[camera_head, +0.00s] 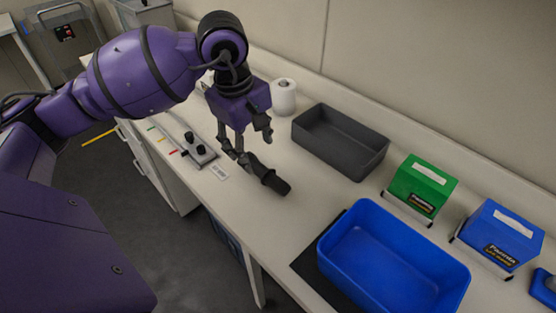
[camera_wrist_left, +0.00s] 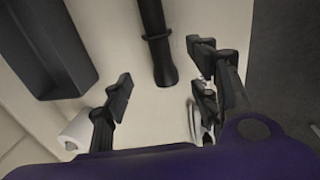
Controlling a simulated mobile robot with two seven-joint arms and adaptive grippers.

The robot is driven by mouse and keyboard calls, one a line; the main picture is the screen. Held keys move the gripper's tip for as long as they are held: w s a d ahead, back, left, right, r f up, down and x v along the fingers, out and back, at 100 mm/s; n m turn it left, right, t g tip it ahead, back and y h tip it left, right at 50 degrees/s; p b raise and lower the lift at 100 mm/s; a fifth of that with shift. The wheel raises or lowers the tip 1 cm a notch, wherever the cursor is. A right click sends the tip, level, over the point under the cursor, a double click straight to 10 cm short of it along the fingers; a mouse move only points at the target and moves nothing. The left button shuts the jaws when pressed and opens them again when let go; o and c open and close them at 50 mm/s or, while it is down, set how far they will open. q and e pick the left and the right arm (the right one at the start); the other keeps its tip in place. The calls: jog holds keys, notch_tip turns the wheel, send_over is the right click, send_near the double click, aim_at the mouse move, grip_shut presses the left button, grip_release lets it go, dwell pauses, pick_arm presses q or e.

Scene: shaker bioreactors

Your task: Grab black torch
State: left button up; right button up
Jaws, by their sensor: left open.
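The black torch (camera_head: 271,179) lies on the pale bench, partly hidden behind a finger of my left gripper in the head view. In the left wrist view the torch (camera_wrist_left: 156,45) runs down from the top edge, its lower end near the space between the fingers. My left gripper (camera_head: 255,145) is open and points down over the bench at the torch. In the left wrist view its two fingers (camera_wrist_left: 160,68) stand apart on either side of the torch's line, with nothing held. My right gripper is not in view.
A dark grey bin (camera_head: 340,143) stands behind the torch, with a white roll (camera_head: 283,97) beside it. A blue tub (camera_head: 392,262) sits on a black mat (camera_head: 312,268) to the right. Green (camera_head: 420,187) and blue (camera_head: 497,236) boxes stand farther right. A valve fixture (camera_head: 198,154) lies left.

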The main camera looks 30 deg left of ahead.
aim_at(257, 164)
pick_arm(q)
jog(key=shift+f, duration=0.45)
notch_tip(257, 164, down, 3)
jog(key=shift+r, duration=0.2)
jog(key=f, duration=0.2)
jog(key=w+f+p, duration=0.1)
jog(key=f, duration=0.1)
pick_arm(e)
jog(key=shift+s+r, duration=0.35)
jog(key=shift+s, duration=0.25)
pick_arm(q)
jog(key=c, duration=1.3)
jog(key=shift+c, duration=0.2)
